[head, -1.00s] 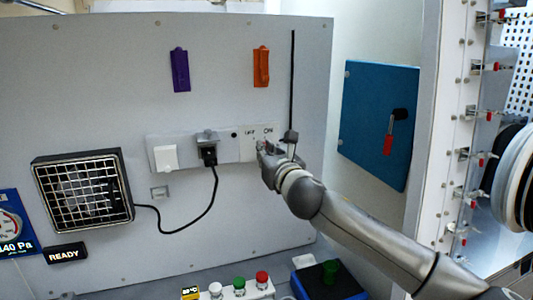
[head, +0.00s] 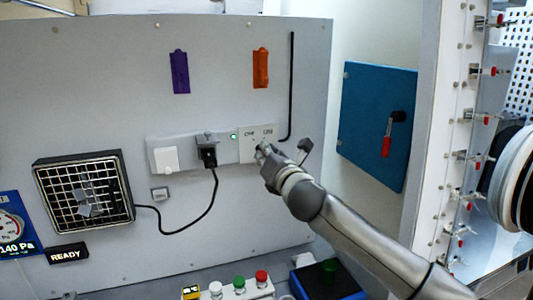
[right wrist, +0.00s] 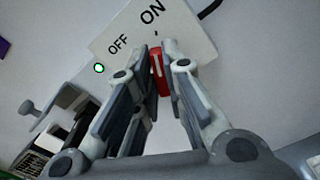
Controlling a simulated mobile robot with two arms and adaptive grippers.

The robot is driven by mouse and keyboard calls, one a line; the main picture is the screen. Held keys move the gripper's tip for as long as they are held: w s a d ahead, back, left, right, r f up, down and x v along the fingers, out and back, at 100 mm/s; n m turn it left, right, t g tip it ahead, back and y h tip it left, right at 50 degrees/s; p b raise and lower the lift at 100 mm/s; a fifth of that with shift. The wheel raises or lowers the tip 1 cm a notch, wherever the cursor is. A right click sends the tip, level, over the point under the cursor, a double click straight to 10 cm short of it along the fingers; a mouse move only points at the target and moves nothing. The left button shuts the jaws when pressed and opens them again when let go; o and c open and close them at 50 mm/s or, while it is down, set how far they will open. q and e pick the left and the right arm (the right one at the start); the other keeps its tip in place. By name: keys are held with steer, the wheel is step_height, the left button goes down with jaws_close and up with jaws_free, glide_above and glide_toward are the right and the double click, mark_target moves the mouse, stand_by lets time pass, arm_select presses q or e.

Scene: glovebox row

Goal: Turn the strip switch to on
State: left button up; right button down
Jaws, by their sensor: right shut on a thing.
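The power strip (head: 185,139) is fixed to the grey panel. Its switch plate (head: 250,155) is at the right end, with OFF and ON labels that read clearly in the right wrist view (right wrist: 190,38). My right gripper (head: 263,150) is at the plate, shut on the red switch knob (right wrist: 160,78). The knob shows between the fingers, and its white line points toward ON. The fingers hide part of it. A small indicator light (head: 234,136) beside the plate glows green, also in the right wrist view (right wrist: 99,69). My left gripper is not in view.
A black plug (head: 209,157) sits in the strip, its cord running to the fan (head: 82,190). A white cover (head: 165,158) is at the strip's left. A blue door (head: 365,120) with a red handle stands right of my arm. Buttons (head: 239,284) line the front.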

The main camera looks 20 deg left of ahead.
steer(key=shift+m, duration=0.3)
steer(key=c, duration=1.5)
jaws_free()
steer(key=shift+s+d, duration=0.1)
steer(key=v, duration=1.2)
